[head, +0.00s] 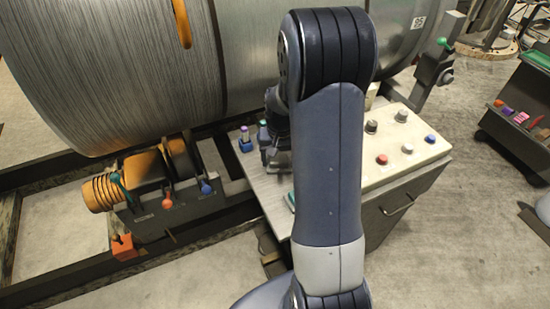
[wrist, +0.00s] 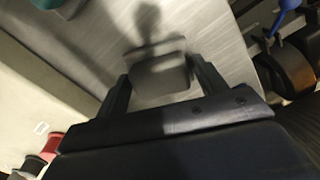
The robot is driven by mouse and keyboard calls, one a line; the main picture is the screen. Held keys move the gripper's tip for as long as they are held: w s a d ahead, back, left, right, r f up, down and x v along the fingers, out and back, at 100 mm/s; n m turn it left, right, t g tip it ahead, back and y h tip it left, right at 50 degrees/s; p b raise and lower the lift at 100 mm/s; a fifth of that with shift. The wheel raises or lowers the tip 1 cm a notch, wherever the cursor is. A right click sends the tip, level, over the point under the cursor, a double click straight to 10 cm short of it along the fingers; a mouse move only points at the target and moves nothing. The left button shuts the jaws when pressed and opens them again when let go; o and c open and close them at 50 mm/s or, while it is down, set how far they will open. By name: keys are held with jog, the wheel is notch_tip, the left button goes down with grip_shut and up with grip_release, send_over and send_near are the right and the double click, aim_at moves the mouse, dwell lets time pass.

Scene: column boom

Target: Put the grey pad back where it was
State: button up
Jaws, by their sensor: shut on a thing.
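My gripper (wrist: 160,68) has its two fingers on either side of the grey pad (wrist: 158,80) in the wrist view and is shut on it. The pad is a flat, dark grey, rounded square. A shadow falls on the pale grey tabletop (wrist: 222,32) beyond it; I cannot tell how high the pad is above the surface. In the head view my gripper (head: 275,160) is over the left part of the table (head: 262,190), partly behind my arm. The pad cannot be made out there.
A teal thing (head: 290,201) lies by the table's front edge, partly behind my arm. A blue holder (head: 245,145) stands at the back left. A control panel (head: 405,155) with several knobs is on the right. A large metal drum (head: 110,75) rises behind.

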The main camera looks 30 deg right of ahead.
aim_at(279, 158)
jog(key=o, duration=0.9)
jog(key=shift+f, duration=0.1)
notch_tip(279, 158, up, 12)
jog(key=shift+r, duration=0.15)
